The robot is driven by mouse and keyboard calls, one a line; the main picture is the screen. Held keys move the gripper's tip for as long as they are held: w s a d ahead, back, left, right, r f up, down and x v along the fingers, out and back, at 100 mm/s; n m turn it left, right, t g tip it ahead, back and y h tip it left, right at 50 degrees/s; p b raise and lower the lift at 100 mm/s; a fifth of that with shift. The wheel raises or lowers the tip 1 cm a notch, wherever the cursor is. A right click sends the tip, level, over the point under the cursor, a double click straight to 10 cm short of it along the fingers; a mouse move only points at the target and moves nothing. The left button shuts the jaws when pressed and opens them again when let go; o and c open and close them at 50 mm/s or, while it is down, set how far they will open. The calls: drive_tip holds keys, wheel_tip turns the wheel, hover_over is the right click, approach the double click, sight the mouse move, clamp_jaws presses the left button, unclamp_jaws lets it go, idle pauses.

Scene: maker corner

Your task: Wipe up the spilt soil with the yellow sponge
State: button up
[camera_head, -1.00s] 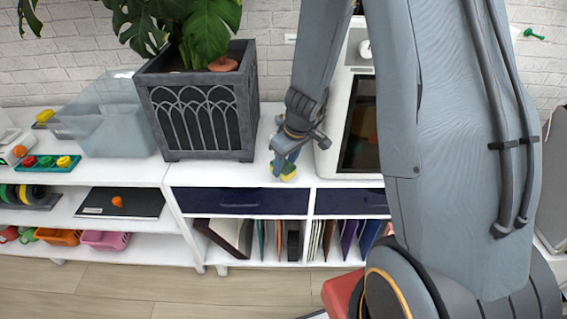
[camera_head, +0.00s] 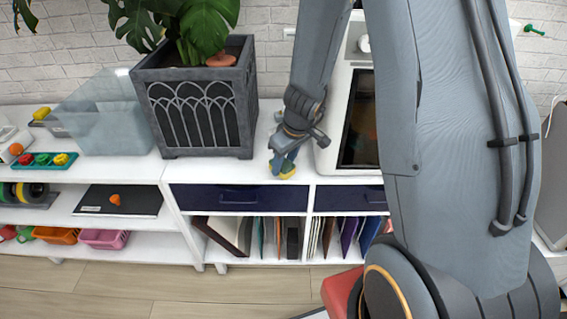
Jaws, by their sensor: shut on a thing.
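My gripper (camera_head: 284,160) is over the white cabinet top, between the grey planter and the white machine with a dark window. It is shut on the yellow sponge (camera_head: 288,173), which shows only as a small yellow patch under the fingers at the cabinet top. The rest of the sponge is hidden by my fingers. I cannot tell whether the sponge touches the surface. No spilt soil can be made out on the visible white top.
The grey planter (camera_head: 203,153) with a leafy plant stands left of my gripper. The white machine (camera_head: 327,155) stands close on the right. A clear bin (camera_head: 105,125) is farther left. Dark drawers (camera_head: 238,198) lie below the cabinet's front edge.

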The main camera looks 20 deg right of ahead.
drive_tip(key=shift+f+b, duration=0.95)
drive_tip(key=shift+b, duration=0.35)
